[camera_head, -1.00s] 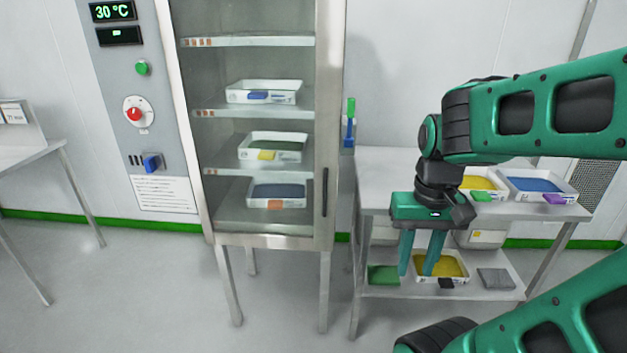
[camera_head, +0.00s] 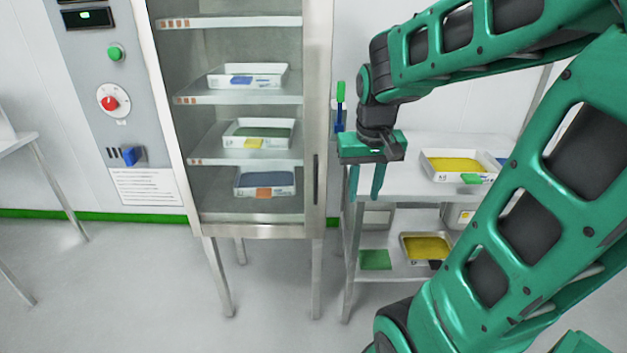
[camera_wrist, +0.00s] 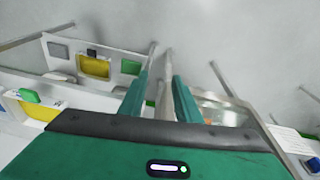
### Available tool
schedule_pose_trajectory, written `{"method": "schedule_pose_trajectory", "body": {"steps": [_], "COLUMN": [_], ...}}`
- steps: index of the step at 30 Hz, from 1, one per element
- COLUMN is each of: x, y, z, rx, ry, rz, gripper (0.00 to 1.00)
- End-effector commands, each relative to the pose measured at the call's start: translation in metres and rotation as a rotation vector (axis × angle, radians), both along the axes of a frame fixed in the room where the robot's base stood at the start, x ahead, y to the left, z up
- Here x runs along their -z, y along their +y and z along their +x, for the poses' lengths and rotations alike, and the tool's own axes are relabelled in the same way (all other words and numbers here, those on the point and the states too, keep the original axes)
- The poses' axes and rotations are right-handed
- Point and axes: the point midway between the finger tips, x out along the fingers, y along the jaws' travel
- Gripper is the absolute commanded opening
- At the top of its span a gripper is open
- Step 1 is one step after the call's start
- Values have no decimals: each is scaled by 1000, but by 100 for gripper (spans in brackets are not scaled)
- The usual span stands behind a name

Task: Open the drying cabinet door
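The drying cabinet (camera_head: 210,230) stands left of centre in the head view. Its glass-fronted door (camera_head: 315,110) looks shut, with trays visible behind it. A dark vertical handle (camera_head: 316,180) is on the right edge of the door. My gripper (camera_head: 362,198) points down to the right of the handle, apart from it, over the left end of the side table. Its two green fingers are parted with nothing visible between them. In the wrist view the fingers (camera_wrist: 160,90) also show parted, with a metal leg or frame behind them.
A control panel (camera_head: 110,100) with a red knob is left of the cabinet. Another table (camera_head: 15,150) is at far left. The floor before the cabinet is clear.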

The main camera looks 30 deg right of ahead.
Motion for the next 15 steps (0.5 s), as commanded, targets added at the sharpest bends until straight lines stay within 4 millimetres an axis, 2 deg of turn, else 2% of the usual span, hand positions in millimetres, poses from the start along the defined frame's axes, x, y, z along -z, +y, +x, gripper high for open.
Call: {"method": "schedule_pose_trajectory", "body": {"steps": [1,6,10,12,15], "x": [0,-2,-1,-1,1], "y": [-3,-6,-4,-2,-1], "z": [30,116,159,173,184], "rx": [-18,-65,-90,-98,-103], "ry": [-23,-120,-172,-189,-203], "rz": [-16,-50,-59,-60,-62], "gripper": [30,30,30,30,30]}}
